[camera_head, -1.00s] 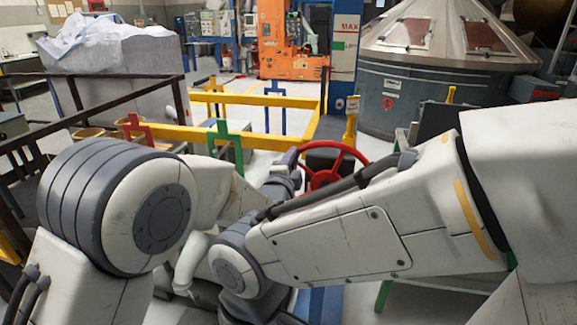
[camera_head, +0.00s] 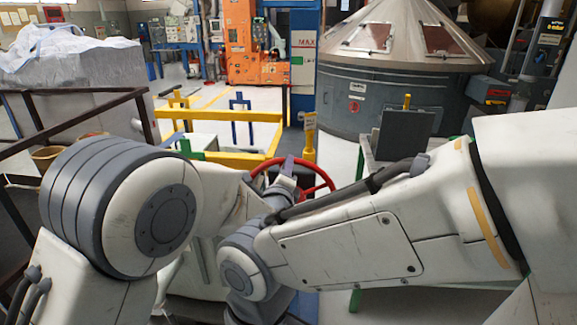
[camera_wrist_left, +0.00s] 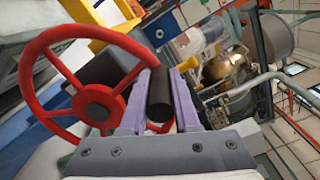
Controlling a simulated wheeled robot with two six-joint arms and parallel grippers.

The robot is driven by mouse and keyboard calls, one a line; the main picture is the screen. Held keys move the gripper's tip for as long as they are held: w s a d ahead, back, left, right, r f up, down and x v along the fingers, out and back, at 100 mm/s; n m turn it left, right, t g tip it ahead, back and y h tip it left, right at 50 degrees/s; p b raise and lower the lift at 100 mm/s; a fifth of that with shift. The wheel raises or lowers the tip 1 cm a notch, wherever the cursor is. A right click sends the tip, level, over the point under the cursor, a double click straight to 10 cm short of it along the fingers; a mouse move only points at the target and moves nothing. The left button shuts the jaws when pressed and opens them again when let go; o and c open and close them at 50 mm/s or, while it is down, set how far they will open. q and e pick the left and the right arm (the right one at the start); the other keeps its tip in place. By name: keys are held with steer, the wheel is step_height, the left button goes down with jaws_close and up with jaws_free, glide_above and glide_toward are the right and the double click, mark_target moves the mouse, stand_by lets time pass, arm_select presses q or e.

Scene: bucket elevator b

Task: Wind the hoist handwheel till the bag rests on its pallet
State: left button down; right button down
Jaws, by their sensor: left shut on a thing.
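The red handwheel (camera_head: 321,174) is at the centre of the head view, partly hidden behind my arms. In the left wrist view the handwheel (camera_wrist_left: 97,105) fills the left side, with its hub and spokes showing. My left gripper (camera_wrist_left: 160,82) has its purple fingers shut on the wheel's black handle (camera_wrist_left: 159,101). In the head view my left gripper (camera_head: 287,168) shows at the wheel's upper rim. My right gripper is out of sight. A large pale sack-like load (camera_head: 75,75) stands at the left; I cannot tell whether it is the hoist's bag. No pallet shows clearly.
A yellow rail frame (camera_head: 225,115) stands beyond the wheel. A dark railing (camera_head: 75,91) runs along the left. A blue post (camera_head: 303,70) carries a MAX sign. A grey conical-topped vessel (camera_head: 390,85) is behind at the right, with a dark panel (camera_head: 402,135) before it.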

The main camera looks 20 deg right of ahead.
arm_select(q)
steer(key=shift+s+d+r, duration=0.1)
steer(key=shift+s+d, duration=0.1)
steer(key=shift+d, duration=0.15)
steer(key=c, duration=0.7)
jaws_free()
steer(key=shift+d, duration=0.1)
steer(key=shift+o, duration=0.2)
